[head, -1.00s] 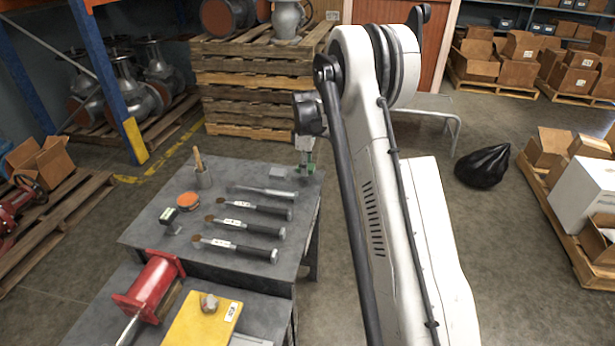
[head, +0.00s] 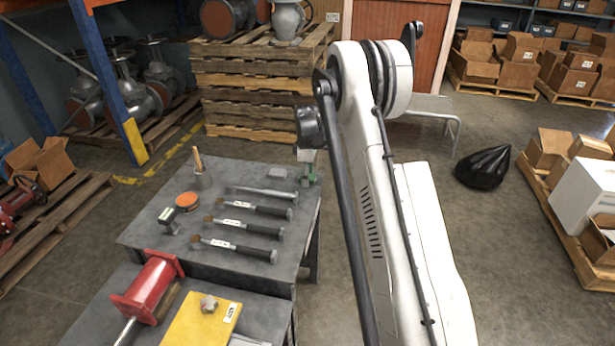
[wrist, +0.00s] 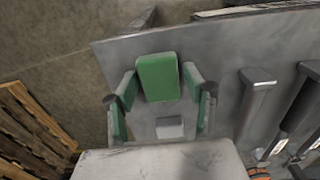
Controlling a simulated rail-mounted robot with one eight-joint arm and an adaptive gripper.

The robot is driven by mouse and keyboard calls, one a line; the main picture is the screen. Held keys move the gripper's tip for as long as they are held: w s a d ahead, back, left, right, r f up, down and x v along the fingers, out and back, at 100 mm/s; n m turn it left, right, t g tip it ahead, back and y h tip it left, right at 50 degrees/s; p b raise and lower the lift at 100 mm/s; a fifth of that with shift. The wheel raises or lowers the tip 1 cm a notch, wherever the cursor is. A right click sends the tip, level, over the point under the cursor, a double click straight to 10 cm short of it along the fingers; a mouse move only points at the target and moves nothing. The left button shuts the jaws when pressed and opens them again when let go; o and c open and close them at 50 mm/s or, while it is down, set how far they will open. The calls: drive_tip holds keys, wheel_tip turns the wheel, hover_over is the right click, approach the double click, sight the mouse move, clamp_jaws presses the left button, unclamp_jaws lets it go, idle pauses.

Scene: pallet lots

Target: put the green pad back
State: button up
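The green pad (wrist: 158,77) is a rounded green block in the wrist view. It sits between the tips of my gripper (wrist: 159,82), and both fingertips appear to meet its sides. My gripper's fingers also carry green inner faces. In the head view my gripper (head: 309,172) is at the far right corner of the grey table (head: 150,228), partly hidden by my arm, with small bits of green showing. I cannot tell whether the pad touches the table top. A small grey block (head: 278,173) lies on the table to the left; it also shows in the wrist view (wrist: 170,128).
A red cylinder part (head: 150,288) and a yellow box (head: 200,325) are in front. Stacked pallets (head: 255,95) stand behind.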

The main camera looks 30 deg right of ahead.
drive_tip(key=shift+o, duration=0.4)
drive_tip(key=shift+r, duration=0.1)
wheel_tip(320, 180, up, 12)
drive_tip(key=f+p, duration=0.1)
drive_tip(key=p, duration=0.1)
drive_tip(key=s+a+r+m+t, duration=0.1)
drive_tip(key=s+a+r, duration=0.3)
drive_tip(key=r, duration=0.3)
drive_tip(key=s+a+r+m+t, duration=0.1)
drive_tip(key=s+a+r+m, duration=0.1)
drive_tip(key=s+a+r, duration=0.3)
drive_tip(key=s+a+r+m+t, duration=0.2)
drive_tip(key=s+a+r, duration=0.3)
drive_tip(key=s, duration=0.5)
drive_tip(key=s+a+r+m+t, duration=0.15)
drive_tip(key=s+a+r, duration=0.3)
drive_tip(key=s, duration=0.55)
drive_tip(key=s+a+f+m, duration=0.1)
drive_tip(key=s+a+f, duration=0.1)
drive_tip(key=s, duration=0.4)
drive_tip(key=s+a+f+m+t, duration=0.1)
drive_tip(key=s+a+f+m, duration=0.1)
drive_tip(key=s, duration=0.4)
drive_tip(key=shift+f, duration=0.3)
drive_tip(key=shift+m+t, duration=0.25)
